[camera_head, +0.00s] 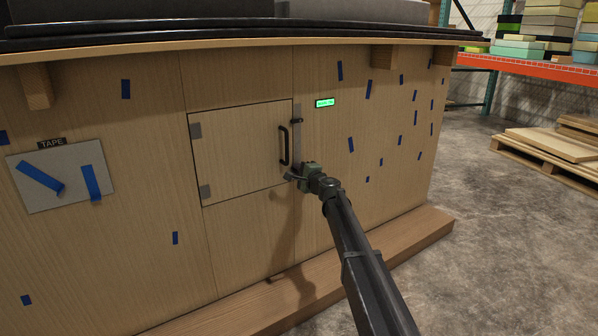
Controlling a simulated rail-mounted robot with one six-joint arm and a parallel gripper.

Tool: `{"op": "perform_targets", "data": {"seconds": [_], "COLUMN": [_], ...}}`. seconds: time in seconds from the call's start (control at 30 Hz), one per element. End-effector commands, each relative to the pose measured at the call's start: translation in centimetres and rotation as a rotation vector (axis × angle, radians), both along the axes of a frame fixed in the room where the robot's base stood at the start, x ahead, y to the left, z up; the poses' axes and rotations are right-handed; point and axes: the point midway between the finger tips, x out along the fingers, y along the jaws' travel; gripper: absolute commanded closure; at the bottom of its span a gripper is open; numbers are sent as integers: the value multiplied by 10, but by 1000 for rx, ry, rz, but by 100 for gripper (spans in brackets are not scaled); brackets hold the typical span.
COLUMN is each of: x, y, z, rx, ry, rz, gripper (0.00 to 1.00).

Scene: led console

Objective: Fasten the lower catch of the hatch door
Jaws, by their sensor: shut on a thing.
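The wooden hatch door (240,153) sits flush in the console's front panel, and it looks closed. It has grey hinges on its left side and a black upright handle (284,146) near its right edge. A dark upper catch (297,121) lies across the grey strip at the door's upper right. My gripper (294,176) is at the door's lower right corner, shut on the lower catch, which it mostly hides. The exact angle of the lower catch cannot be made out.
A small green lit display (325,103) is right of the door. Blue tape pieces dot the panel, and a grey tape plate (62,176) is at left. A wooden step (400,238) runs along the base. Pallets (556,150) stand at right on open concrete floor.

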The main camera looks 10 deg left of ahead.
Motion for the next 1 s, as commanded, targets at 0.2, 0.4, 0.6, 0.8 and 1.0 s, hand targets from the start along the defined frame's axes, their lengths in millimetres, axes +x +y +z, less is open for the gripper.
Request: {"op": "perform_targets", "data": {"seconds": [0.2, 0.4, 0.6, 0.8, 1.0], "x": [-1, -1, -1, -1, -1], "y": [0, 0, 0, 0, 0], "z": [-2, -3, -3, -3, -3], "rx": [-95, -144, -162, -163, -163], "ry": [-81, -122, -137, -137, -137], "rz": [0, 0, 0, 0, 0], "gripper": [100, 100, 100, 100, 76]}}
